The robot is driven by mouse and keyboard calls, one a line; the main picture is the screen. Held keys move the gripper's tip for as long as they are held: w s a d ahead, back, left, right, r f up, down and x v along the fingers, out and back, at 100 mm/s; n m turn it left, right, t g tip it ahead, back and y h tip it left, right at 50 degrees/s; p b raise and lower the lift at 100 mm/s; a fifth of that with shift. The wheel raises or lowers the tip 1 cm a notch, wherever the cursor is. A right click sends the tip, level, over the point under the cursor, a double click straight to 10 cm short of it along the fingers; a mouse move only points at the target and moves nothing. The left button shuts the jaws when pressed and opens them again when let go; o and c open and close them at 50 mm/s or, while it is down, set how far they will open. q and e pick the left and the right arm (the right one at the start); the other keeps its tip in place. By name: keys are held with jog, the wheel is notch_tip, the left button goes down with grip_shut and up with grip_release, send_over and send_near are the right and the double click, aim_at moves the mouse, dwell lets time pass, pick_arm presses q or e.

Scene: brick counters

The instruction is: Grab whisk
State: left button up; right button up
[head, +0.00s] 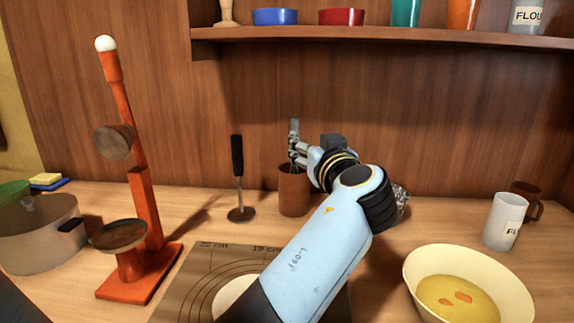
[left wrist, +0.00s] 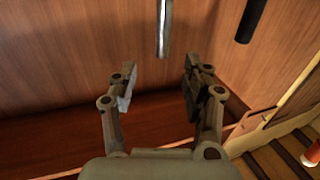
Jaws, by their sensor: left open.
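A silver metal rod (head: 294,126), which looks like the whisk's handle, stands upright above a brown cup (head: 293,192) at the back of the counter. My left gripper (head: 300,152) is beside the rod, just above the cup, and partly hides it. In the left wrist view, the gripper (left wrist: 160,84) is open with nothing between its fingers. The rod (left wrist: 164,28) shows ahead of the gap between them there. A shiny wire-like thing (head: 402,200) shows behind my left arm; I cannot tell what it is. My right gripper is not in view.
A black-handled utensil (head: 238,170) stands left of the cup. An orange stand (head: 147,210) and a pot (head: 40,235) are at the left. A shelf (head: 400,38) runs above.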

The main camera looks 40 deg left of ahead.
aim_at(296, 127)
pick_arm(q)
jog(key=x, duration=0.1)
jog(key=p+x, duration=0.1)
jog(key=x, duration=0.3)
jog(key=shift+a+r, duration=0.1)
jog(key=shift+r, duration=0.15)
jog(key=shift+w+a, duration=0.15)
jog(key=shift+a, duration=0.15)
jog(key=p+x, duration=0.1)
jog(key=x, duration=0.2)
jog(key=p+x, duration=0.1)
jog(key=x, duration=0.1)
jog(key=shift+a+r+p, duration=0.15)
jog(key=shift+r+p, duration=0.1)
jog(key=shift+p, duration=0.1)
jog(key=shift+a+f, duration=0.1)
jog(key=shift+a, duration=0.05)
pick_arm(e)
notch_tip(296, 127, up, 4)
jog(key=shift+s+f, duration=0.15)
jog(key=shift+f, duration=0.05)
pick_arm(q)
jog(key=c, duration=0.9)
grip_shut()
